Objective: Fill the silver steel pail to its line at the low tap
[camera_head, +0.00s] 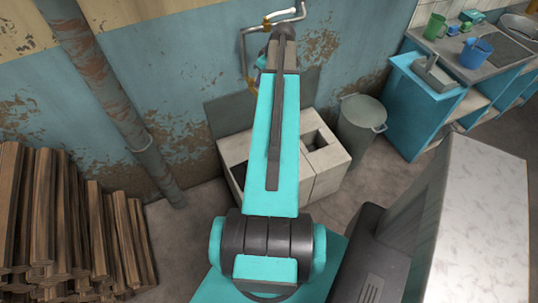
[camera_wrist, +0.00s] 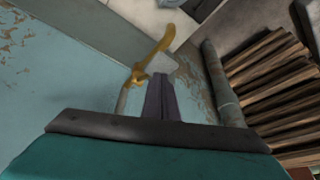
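My gripper (camera_head: 283,38) reaches up to the pipework on the blue wall in the head view. In the wrist view its dark fingers (camera_wrist: 164,98) lie side by side and look shut, with nothing seen between them. A brass tap (camera_wrist: 138,74) with a yellow lever (camera_wrist: 165,42) is close beside the fingertips there; I cannot tell whether they touch. The wall pipe (camera_head: 246,52) runs down beside my gripper in the head view. Below is a pale block basin (camera_head: 325,172) with square openings, partly hidden by my arm. I cannot make out a silver steel pail for certain.
A grey metal bin (camera_head: 361,118) stands right of the basin. A blue counter (camera_head: 420,95) holds a green mug (camera_head: 436,26) and a blue jug (camera_head: 476,53). Stacked wood (camera_head: 65,225) and a rusty pipe (camera_head: 100,85) are at left. A white-topped cabinet (camera_head: 488,215) is near right.

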